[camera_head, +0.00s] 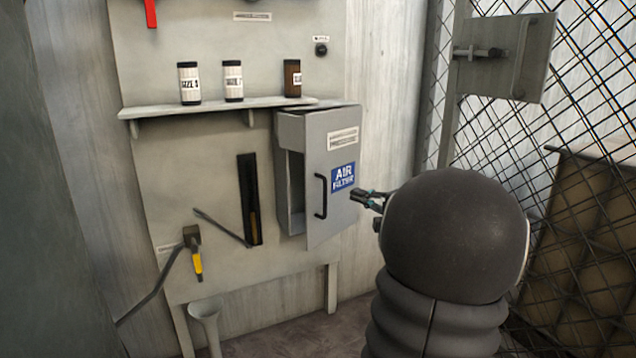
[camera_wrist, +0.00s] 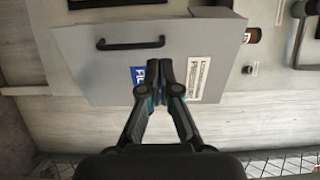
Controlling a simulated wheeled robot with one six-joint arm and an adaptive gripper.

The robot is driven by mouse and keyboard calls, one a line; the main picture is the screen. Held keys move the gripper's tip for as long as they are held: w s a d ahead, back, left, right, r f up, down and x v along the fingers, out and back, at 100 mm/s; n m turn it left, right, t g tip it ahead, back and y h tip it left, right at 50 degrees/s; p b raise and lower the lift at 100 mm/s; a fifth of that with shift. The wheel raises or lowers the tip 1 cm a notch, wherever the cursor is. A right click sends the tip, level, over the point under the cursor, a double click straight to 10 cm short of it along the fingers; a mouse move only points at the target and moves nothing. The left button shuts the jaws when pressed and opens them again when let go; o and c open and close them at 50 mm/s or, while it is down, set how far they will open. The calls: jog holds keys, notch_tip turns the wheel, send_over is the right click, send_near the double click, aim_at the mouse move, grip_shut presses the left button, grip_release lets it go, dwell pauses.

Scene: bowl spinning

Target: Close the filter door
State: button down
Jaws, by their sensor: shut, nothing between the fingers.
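The filter door (camera_head: 335,205) is a grey panel with a blue AIR FILTER label and a black handle (camera_head: 321,196). It stands partly open on the filter box (camera_head: 291,130), with a dark gap along its left, handle side. My gripper (camera_head: 357,196) is shut and empty, at the door's outer face near the label and its right edge. In the wrist view the shut fingertips (camera_wrist: 166,66) are over the door (camera_wrist: 95,75), beside the blue label, which they partly cover. I cannot tell whether they touch the door. My dark arm hides the area right of the box.
A shelf (camera_head: 217,106) with small canisters is above and left of the box. A hammer (camera_head: 194,250) and a black slotted plate (camera_head: 250,198) are on the board to the left. A wire fence (camera_head: 590,60) with a latch plate (camera_head: 507,55) is on the right.

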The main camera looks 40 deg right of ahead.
aim_at(309, 179)
jog(key=w, duration=0.4)
jog(key=w+a+p, duration=0.1)
jog(key=w, duration=0.4)
jog(key=w+a, duration=0.1)
jog(key=w, duration=0.3)
jog(key=shift+w, duration=0.35)
jog(key=w+b, duration=0.4)
jog(key=w, duration=0.5)
jog(key=shift+a+r+b, duration=0.25)
jog(key=shift+a+b, duration=0.1)
